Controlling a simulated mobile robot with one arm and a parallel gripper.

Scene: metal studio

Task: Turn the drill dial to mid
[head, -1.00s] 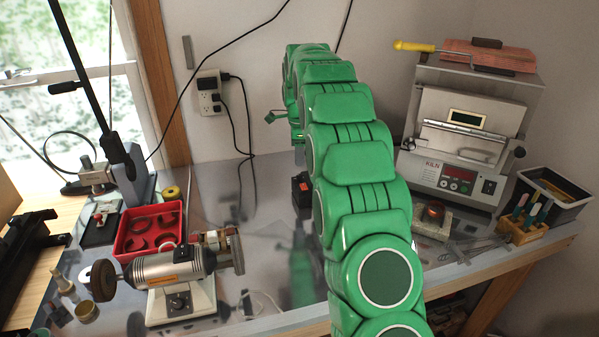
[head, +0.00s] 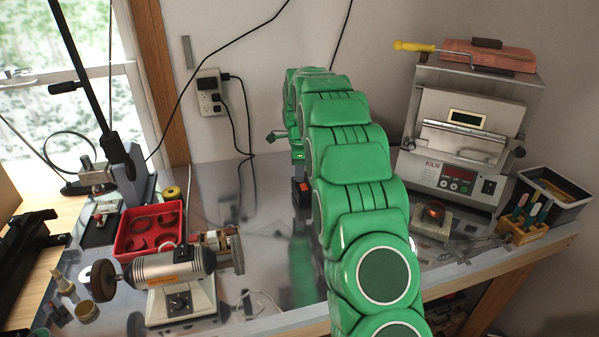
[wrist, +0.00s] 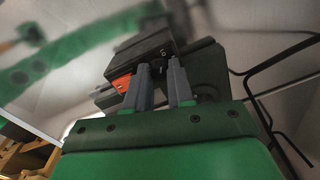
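A black box with an orange-red switch (wrist: 122,83) and white markings is close ahead of my gripper in the wrist view; I take it for the drill's control box. In the head view its dark body with a red part (head: 301,187) shows beside my arm, near the back of the bench. My gripper (wrist: 160,64) has its two grey fingers apart at the box's face. I see nothing gripped between them. I cannot make out the dial, nor tell whether the fingers touch the box.
A bench motor (head: 168,270) and a red tray (head: 128,244) stand left. A kiln (head: 466,150), a small heater plate (head: 432,222) and a tool holder (head: 523,229) stand right. A wall outlet (head: 209,92) with cords is behind. The bench middle is fairly clear.

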